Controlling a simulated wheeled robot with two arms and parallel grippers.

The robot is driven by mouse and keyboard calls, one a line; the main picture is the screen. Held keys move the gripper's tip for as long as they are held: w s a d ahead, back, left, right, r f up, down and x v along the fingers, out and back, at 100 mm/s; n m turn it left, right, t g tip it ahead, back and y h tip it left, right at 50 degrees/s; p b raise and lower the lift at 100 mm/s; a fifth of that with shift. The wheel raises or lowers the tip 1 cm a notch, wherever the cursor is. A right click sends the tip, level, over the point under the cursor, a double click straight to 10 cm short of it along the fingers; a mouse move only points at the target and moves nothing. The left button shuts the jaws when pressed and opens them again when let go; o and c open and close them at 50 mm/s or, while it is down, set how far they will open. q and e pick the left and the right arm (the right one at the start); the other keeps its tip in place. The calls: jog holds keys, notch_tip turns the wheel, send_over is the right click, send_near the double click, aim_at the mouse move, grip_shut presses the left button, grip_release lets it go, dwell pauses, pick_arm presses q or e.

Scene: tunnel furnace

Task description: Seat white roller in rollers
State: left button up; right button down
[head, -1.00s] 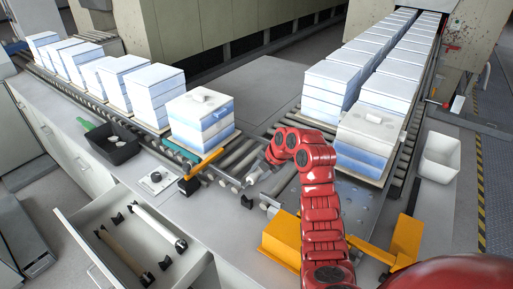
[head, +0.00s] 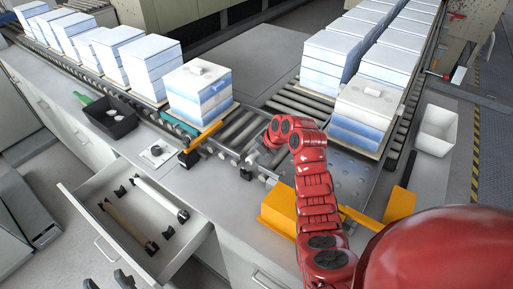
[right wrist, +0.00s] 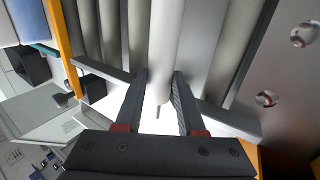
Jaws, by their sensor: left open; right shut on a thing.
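The white roller (right wrist: 166,40) shows in the right wrist view, in line with the grey rollers (right wrist: 197,45) on both sides of it. My right gripper (right wrist: 160,82) is shut on it near its end, where a thin pin sticks out. I cannot tell whether its ends rest in the frame. In the head view my right gripper (head: 254,157) is at the near edge of the roller conveyor (head: 237,128), and the arm hides most of the held roller. My left gripper (head: 106,281) is open and empty at the bottom edge, in front of the drawer.
An open drawer (head: 187,243) holds a white roller (head: 160,198) and a brown one (head: 129,225). White-blue block stacks (head: 198,92) stand left and right of the conveyor gap. Yellow parts (head: 279,210) lie close to my right arm. A black bin (head: 110,121) stands on the left.

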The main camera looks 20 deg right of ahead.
notch_tip(320, 180, down, 2)
jog(key=shift+w+d+b, duration=0.1)
jog(key=shift+b, duration=0.6)
jog(key=shift+f+b, duration=0.55)
jog(key=shift+b, duration=0.25)
jog(key=shift+f, duration=0.1)
